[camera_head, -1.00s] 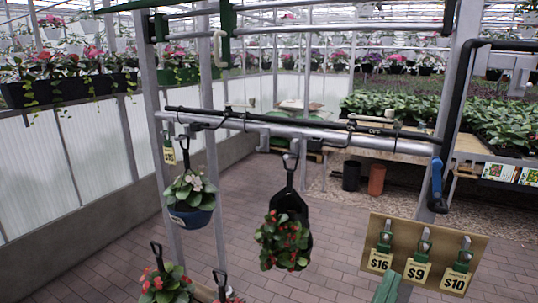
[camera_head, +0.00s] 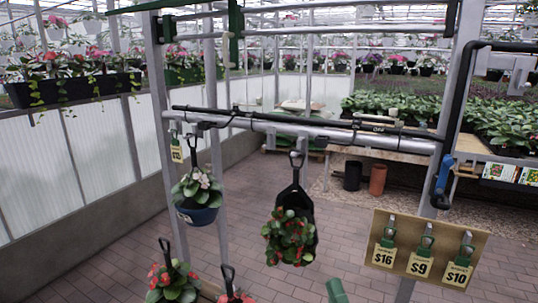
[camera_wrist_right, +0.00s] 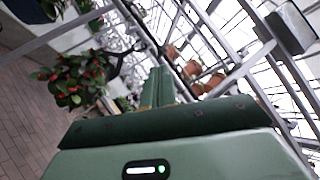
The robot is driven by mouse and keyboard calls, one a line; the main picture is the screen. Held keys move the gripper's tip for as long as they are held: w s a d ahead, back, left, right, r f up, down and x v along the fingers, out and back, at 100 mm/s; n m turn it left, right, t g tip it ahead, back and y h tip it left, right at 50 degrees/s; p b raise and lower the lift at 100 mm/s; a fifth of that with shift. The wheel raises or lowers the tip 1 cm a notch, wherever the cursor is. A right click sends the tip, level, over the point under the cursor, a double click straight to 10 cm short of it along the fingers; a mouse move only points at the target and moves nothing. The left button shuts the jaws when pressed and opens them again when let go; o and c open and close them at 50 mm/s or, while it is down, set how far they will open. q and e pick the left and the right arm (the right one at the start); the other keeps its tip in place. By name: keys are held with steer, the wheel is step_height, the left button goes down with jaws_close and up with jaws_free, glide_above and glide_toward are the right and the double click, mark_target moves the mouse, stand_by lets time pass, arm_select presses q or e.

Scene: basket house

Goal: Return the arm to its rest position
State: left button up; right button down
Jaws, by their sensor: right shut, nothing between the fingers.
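My right gripper (camera_head: 337,291) shows only as a green tip at the bottom edge of the head view, in front of the brick floor and right of the hanging basket with red flowers (camera_head: 290,238). In the right wrist view its green fingers (camera_wrist_right: 158,86) are together, with nothing between them. The red-flowered basket also shows at the left of that view (camera_wrist_right: 77,82), apart from the fingers. The rest of my right arm is hidden below the head view. My left gripper is not in view.
A metal rail (camera_head: 330,134) crosses ahead. A basket with pale flowers (camera_head: 197,190) hangs at left, with red-flowered plants (camera_head: 172,282) lower down. A price board (camera_head: 428,249) is at right. Brick floor lies open between them.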

steer(key=s+d+f+n+g+h, duration=0.1)
steer(key=s+d+f+n+g, duration=0.1)
steer(key=f+n+g, duration=0.5)
steer(key=s+d+f+n+g+h, duration=0.1)
steer(key=s+d+f+n+g, duration=0.15)
steer(key=f+n, duration=0.65)
steer(key=s+d+f+n+g+h, duration=0.3)
steer(key=s+d+n+g+h, duration=0.15)
steer(key=d, duration=0.25)
steer(key=s+d+f+n+g+h, duration=0.3)
steer(key=s+d+n, duration=0.1)
steer(key=s+d, duration=0.25)
steer(key=s+a+f+g+y, duration=0.1)
steer(key=s+a+f+g, duration=0.1)
steer(key=f, duration=1)
steer(key=s+a+f+g+y, duration=0.1)
steer(key=s+a+f+y, duration=0.1)
steer(key=f, duration=1.1)
steer(key=s+f+m+g+y, duration=0.1)
steer(key=s+f+m+g, duration=0.2)
steer(key=s+f, duration=1.2)
steer(key=s+m, duration=0.1)
steer(key=s, duration=0.3)
steer(key=shift+s+f, duration=0.35)
steer(key=shift+s, duration=0.05)
